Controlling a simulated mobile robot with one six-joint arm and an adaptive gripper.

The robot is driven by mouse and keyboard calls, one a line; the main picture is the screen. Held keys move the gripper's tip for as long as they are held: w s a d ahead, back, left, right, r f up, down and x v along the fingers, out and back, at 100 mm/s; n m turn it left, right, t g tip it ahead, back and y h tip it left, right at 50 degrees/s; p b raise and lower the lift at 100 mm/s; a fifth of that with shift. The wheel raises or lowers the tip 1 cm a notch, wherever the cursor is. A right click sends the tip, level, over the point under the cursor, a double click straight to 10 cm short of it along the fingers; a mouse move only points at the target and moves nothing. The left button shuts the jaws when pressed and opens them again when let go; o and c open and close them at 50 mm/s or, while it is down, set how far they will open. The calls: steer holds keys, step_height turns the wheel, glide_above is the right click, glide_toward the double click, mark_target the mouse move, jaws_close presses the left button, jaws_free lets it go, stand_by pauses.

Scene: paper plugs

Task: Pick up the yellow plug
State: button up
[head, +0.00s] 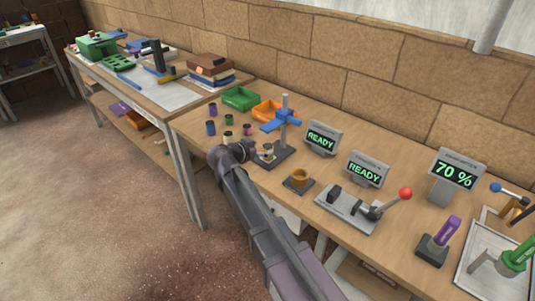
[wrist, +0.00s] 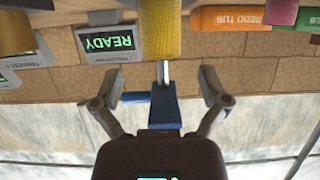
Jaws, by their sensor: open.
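A yellow, rough-textured cylinder, which looks like the yellow plug (wrist: 160,30), is at the top centre of the upside-down wrist view, cut off by the frame edge. A thin metal rod meets its end and leads to a blue block (wrist: 165,108). My gripper (wrist: 161,80) is open and empty; its fingers stand apart to either side of the rod, short of the plug. In the head view my gripper (head: 240,151) is beside the stand with the blue cross-arm (head: 281,121). I cannot clearly tell the yellow plug there.
Two READY displays (head: 321,138) (head: 365,170) stand behind a brown cup (head: 299,177) and a red-knobbed lever device (head: 350,207). Several small plugs stand left of the stand. A green tub (head: 240,98) and an orange tub (head: 268,110) lie behind. A brick wall backs the table.

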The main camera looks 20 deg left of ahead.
mark_target(269, 145)
steer(key=shift+b+x, duration=0.65)
steer(key=shift+x, duration=1.3)
steer(key=c, duration=1.2)
steer(key=shift+r, duration=0.2)
step_height(269, 145, up, 3)
steer(key=p, duration=0.3)
steer(key=s+d+p, duration=0.1)
steer(key=s+d, duration=0.1)
steer(key=s, duration=0.5)
steer(key=s+d+r+p, duration=0.1)
steer(key=s+d, duration=0.1)
steer(key=s, duration=0.6)
steer(key=shift+s+r, duration=0.25)
steer(key=shift+r, duration=0.1)
steer(key=shift+d, duration=0.15)
